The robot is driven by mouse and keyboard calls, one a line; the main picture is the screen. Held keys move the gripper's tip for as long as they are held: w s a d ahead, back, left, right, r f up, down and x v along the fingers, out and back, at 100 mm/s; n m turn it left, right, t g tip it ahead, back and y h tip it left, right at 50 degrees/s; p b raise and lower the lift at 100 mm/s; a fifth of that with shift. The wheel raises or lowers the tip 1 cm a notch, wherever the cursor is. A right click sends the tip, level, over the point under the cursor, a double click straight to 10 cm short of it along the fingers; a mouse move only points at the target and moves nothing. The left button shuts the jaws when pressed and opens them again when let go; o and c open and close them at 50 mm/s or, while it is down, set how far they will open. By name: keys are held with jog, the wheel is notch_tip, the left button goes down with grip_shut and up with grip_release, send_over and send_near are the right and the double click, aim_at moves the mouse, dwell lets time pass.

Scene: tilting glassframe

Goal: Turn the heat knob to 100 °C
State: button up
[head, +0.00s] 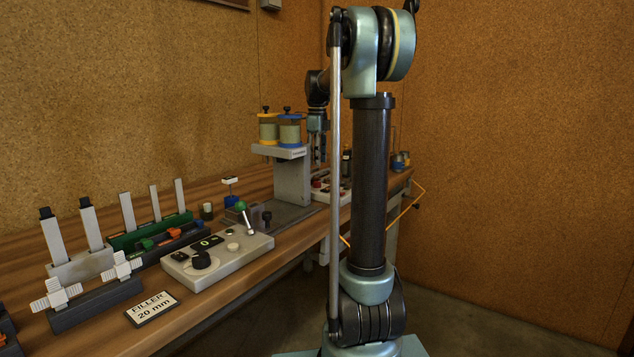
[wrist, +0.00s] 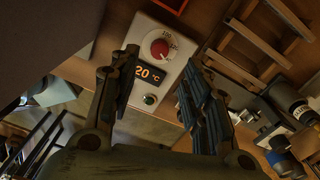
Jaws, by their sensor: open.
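The heat knob (wrist: 160,49) is a round red dial on a white scale, set in a pale control box (wrist: 178,42) in the wrist view. Beside it, an orange display (wrist: 150,73) reads 20 °C, its left edge close to a finger. In the head view my gripper (head: 318,160) points down above the far part of the bench, over a pale box with red parts (head: 320,184). The knob's pointer is too small to read.
In the wrist view, a wooden rack (wrist: 262,40) and dark cylindrical items (wrist: 290,100) lie right of the box. In the head view, a grey stand with yellow and blue containers (head: 290,175) is just left of my gripper. Another control box (head: 217,262) stands nearer on the wooden bench.

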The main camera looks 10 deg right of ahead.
aim_at(317, 184)
notch_tip(317, 184, down, 9)
jog(key=shift+r, duration=0.2)
dwell(0.3)
grip_shut()
